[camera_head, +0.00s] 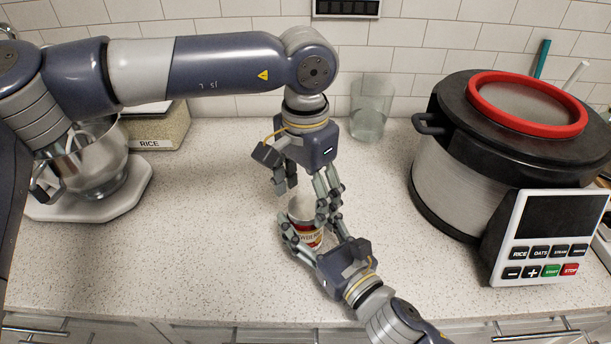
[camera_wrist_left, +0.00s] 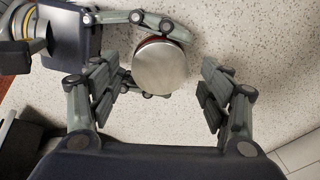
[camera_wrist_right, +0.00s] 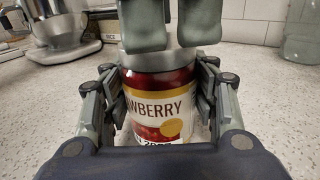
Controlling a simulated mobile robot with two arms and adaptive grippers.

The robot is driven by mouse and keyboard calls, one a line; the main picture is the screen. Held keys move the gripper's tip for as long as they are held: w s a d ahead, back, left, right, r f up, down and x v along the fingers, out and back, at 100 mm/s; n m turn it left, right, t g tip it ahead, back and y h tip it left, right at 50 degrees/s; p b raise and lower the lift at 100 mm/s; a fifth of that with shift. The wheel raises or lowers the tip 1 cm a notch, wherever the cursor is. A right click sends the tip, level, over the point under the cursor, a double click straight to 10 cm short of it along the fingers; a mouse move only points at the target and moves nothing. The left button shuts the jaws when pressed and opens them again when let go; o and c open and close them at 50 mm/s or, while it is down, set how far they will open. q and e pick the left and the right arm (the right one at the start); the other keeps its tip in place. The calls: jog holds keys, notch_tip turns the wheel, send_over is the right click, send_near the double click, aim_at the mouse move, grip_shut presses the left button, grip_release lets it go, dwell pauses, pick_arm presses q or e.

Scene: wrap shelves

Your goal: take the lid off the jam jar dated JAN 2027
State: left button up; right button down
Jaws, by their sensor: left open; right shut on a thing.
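A jam jar (camera_head: 309,239) with a red and cream label and a silver lid stands on the counter. In the right wrist view the jar (camera_wrist_right: 160,104) reads "WBERRY"; the print low on the label is cut off, so I cannot read a date. My right gripper (camera_wrist_right: 158,100) is shut around the jar's sides below the lid. My left gripper (camera_head: 304,196) is open and points down above the jar. In the left wrist view the round lid (camera_wrist_left: 160,67) is on the jar, between the spread fingers but toward the picture's top.
A large cooker (camera_head: 440,180) with a red-rimmed lid and control panel stands at the right. A clear glass (camera_head: 371,105) is behind. A stand mixer (camera_head: 90,165) and a rice box (camera_head: 160,125) are at the left. Counter left of the jar is clear.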

pick_arm(q)
jog(key=shift+f, duration=0.65)
